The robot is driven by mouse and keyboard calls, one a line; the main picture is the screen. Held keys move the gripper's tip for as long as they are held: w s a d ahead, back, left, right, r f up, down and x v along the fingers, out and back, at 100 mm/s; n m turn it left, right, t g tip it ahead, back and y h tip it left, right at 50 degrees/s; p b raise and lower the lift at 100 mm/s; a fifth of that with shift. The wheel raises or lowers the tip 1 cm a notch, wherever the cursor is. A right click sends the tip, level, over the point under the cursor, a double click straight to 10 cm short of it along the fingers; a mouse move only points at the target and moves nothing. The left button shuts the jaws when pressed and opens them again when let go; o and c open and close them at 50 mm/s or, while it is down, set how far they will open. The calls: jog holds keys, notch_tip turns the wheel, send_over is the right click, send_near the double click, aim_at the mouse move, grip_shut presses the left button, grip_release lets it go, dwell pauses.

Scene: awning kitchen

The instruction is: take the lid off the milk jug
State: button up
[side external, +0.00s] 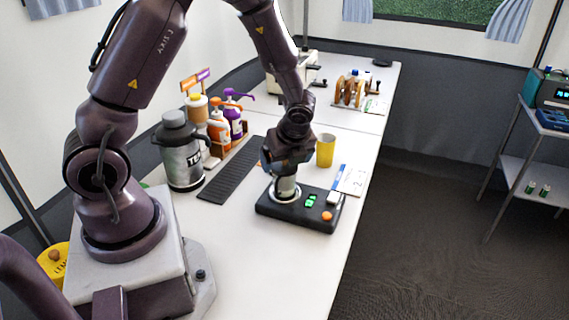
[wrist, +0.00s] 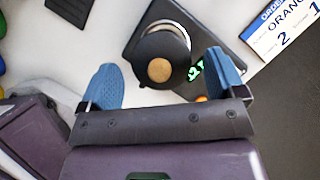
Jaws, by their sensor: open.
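The milk jug (side external: 286,190) is a small metal vessel standing upright on a black scale (side external: 325,222) with green digits. In the wrist view, its round black lid (wrist: 150,48) with a tan wooden knob (wrist: 159,70) is on the jug and covers most of it. My gripper (side external: 286,172) is directly above the jug, pointing down, and hides the lid in the side view. In the wrist view, its two blue fingers are apart, one on each side of the lid. I see no finger gripping the knob; exact height above it is unclear.
A large steel flask (side external: 181,152), pump bottles (side external: 219,130) and a black slatted mat (side external: 232,172) are to the left. A yellow cup (side external: 325,150) and an order card (side external: 351,180) stand close behind the scale. The near counter (side external: 262,262) is clear.

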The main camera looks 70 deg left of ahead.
jog(key=c, duration=0.9)
jog(key=shift+r, duration=0.1)
